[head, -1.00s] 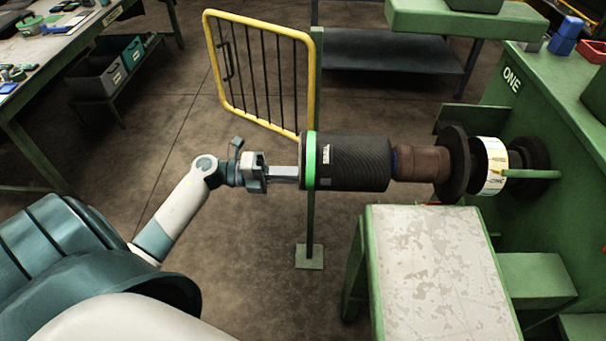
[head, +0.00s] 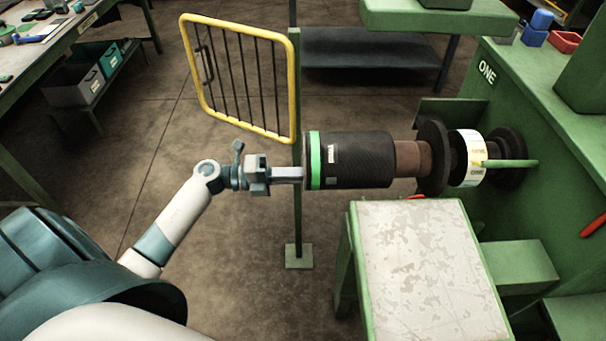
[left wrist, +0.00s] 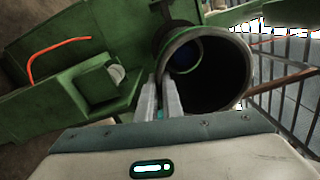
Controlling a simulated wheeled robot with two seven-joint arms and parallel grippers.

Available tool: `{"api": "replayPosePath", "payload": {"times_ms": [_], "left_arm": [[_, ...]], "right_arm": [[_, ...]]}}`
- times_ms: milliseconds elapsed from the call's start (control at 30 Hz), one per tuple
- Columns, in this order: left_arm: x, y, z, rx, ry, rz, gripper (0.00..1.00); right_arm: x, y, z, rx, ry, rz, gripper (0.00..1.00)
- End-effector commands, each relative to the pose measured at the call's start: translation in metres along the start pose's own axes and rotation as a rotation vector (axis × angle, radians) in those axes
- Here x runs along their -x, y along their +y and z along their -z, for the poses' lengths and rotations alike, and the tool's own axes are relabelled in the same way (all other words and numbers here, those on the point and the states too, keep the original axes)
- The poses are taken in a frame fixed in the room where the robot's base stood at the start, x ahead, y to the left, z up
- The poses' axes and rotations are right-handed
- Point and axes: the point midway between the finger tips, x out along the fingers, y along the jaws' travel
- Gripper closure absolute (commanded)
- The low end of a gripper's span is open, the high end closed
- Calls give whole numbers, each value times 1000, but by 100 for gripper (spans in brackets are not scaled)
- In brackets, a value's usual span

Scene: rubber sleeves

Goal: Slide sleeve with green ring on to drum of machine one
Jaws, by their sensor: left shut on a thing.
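The black sleeve (head: 362,160) lies level in the head view, its green ring (head: 315,160) near its left end. My left gripper (head: 298,174) is shut on the rim at that end. In the left wrist view the fingers (left wrist: 160,98) pinch the rim of the sleeve (left wrist: 222,88), and I look into its open end. The brown drum (head: 410,157) of machine one (head: 540,120) meets the sleeve's right end. The drum's tip is hidden in the head view and appears just inside the sleeve. A bluish round end (left wrist: 184,56) shows inside the sleeve.
A dark flange (head: 433,158) and a white labelled roll (head: 467,158) sit behind the drum. A worn, pale-topped green table (head: 420,265) stands below the sleeve's right side.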

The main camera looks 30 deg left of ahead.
Motion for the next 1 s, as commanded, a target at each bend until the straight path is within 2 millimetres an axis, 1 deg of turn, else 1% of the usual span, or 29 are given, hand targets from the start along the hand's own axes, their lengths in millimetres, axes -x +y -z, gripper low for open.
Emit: {"api": "replayPosePath", "payload": {"times_ms": [133, 400, 1000], "left_arm": [[-7, -2, -1, -1, 0, 3, 100], [-14, -2, -1, -1, -1, 3, 100], [-14, -2, 1, 0, 3, 3, 100]], "right_arm": [[1, 1, -3, 0, -8, -1, 61], [1, 2, -12, 0, -25, -2, 61], [3, 2, -10, 0, -22, -1, 61]]}}
